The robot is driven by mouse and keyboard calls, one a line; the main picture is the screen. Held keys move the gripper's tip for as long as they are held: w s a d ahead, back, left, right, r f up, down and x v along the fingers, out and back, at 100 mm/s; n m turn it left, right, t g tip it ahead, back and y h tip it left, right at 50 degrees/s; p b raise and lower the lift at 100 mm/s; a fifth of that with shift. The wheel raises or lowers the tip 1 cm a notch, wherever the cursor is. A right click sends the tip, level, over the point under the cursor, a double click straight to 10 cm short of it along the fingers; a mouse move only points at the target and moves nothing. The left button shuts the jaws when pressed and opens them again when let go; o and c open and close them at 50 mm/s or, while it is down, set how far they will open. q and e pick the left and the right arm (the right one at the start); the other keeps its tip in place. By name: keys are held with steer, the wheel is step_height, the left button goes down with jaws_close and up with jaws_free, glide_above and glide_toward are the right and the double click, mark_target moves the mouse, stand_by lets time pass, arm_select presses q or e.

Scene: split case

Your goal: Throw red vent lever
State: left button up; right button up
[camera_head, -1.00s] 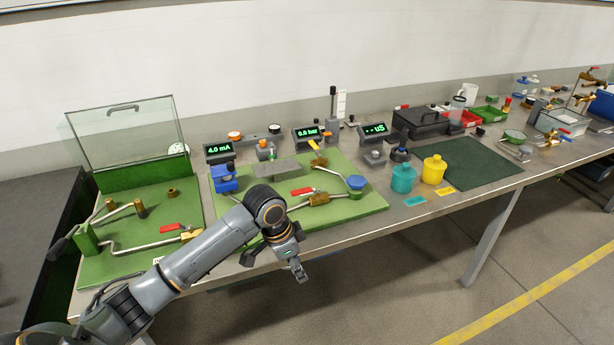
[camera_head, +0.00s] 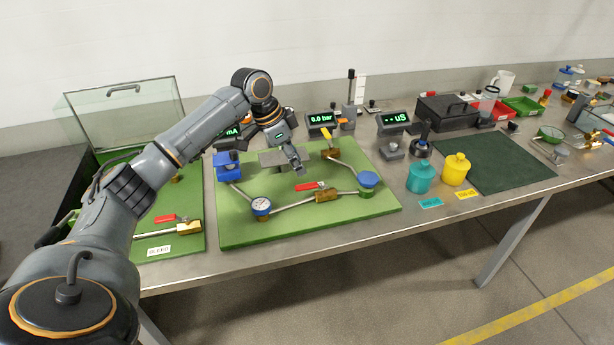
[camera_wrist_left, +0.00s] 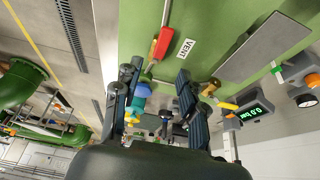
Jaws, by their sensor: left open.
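The red vent lever (camera_head: 307,186) lies on the pipe run across the middle green board (camera_head: 300,224). In the left wrist view the red lever (camera_wrist_left: 161,44) shows beside a white VENT label (camera_wrist_left: 186,48), above the fingers. My left gripper (camera_head: 297,168) hangs over the board, a little behind the lever and apart from it. Its fingers (camera_wrist_left: 157,98) are spread with no object held between them. My right gripper is not in view.
A second red lever (camera_head: 165,218) sits on the left board by a BLEED label (camera_head: 159,250). Teal (camera_head: 421,177) and yellow (camera_head: 455,170) bottles stand right.

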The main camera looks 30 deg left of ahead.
mark_target(310, 185)
arm_select(q)
steer(key=x, duration=0.6)
steer(key=shift+w+f+p, duration=0.1)
steer(key=shift+p, duration=0.3)
steer(key=shift+w+d+f, duration=0.2)
steer(key=shift+f, duration=0.4)
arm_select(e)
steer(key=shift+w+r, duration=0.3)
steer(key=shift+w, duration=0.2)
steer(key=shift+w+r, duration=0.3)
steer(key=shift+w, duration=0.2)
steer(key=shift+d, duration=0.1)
arm_select(q)
steer(key=shift+c, duration=1)
jaws_close()
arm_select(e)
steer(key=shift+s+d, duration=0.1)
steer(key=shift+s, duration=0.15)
